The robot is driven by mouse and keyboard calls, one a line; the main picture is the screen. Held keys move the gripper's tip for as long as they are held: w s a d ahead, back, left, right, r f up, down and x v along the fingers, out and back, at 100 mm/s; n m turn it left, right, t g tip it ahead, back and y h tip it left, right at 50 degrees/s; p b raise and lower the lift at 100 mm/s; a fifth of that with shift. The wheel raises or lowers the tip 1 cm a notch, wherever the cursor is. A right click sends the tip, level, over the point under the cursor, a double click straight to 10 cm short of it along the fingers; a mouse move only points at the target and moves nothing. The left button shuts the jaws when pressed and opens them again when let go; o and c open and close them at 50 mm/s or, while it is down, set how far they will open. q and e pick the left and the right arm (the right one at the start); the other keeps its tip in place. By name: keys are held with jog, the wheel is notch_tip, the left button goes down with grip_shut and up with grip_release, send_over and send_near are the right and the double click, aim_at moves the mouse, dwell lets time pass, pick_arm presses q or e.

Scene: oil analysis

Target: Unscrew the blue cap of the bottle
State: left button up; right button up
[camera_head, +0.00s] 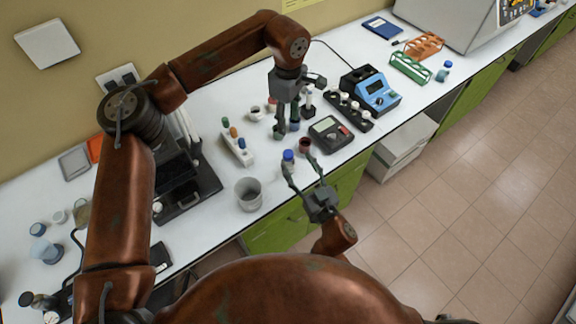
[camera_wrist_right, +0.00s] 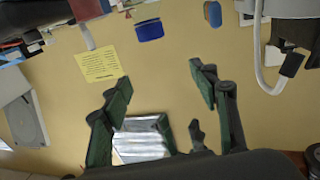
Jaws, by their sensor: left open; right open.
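A small bottle with a blue cap (camera_head: 288,155) stands near the front edge of the white bench. It is just beyond the fingertips of my right gripper (camera_head: 299,164), which is open and reaches in from the front. In the right wrist view, which looks upside down, a blue cap (camera_wrist_right: 149,31) shows beyond the spread fingers (camera_wrist_right: 160,85), and nothing is between them. My left gripper (camera_head: 287,129) is open and points down over the bench, behind the bottle. A dark blue item is partly hidden by its fingers.
A grey beaker (camera_head: 249,194) and a white rack of coloured tubes (camera_head: 237,145) stand left of the bottle. A dark red cup (camera_head: 305,145), a meter (camera_head: 330,133) and a blue instrument (camera_head: 371,90) stand to the right. The bench between beaker and bottle is clear.

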pick_arm(q)
jog(key=f+b, duration=0.1)
jog(key=f, duration=0.1)
jog(key=f+b, duration=0.2)
jog(key=f, duration=0.1)
jog(key=f+b, duration=0.1)
jog(key=f, duration=0.2)
jog(key=shift+w+f+b, duration=0.15)
jog(key=shift+w+b, duration=0.2)
jog(key=shift+w, duration=0.05)
pick_arm(e)
send_near(291, 167)
jog(key=x, duration=0.2)
jog(key=r+x, duration=0.1)
jog(key=x, duration=0.2)
pick_arm(q)
jog(key=shift+w+f+b, duration=0.15)
jog(key=shift+f+b, duration=0.2)
jog(key=shift+f, duration=0.15)
pick_arm(e)
jog(key=shift+w+f, duration=0.15)
jog(key=shift+f, duration=0.3)
pick_arm(q)
jog(key=shift+r, duration=0.1)
pick_arm(e)
jog(key=shift+x, duration=3.8)
jog(key=shift+c, duration=0.3)
grip_shut()
pick_arm(q)
jog(key=shift+d, duration=0.1)
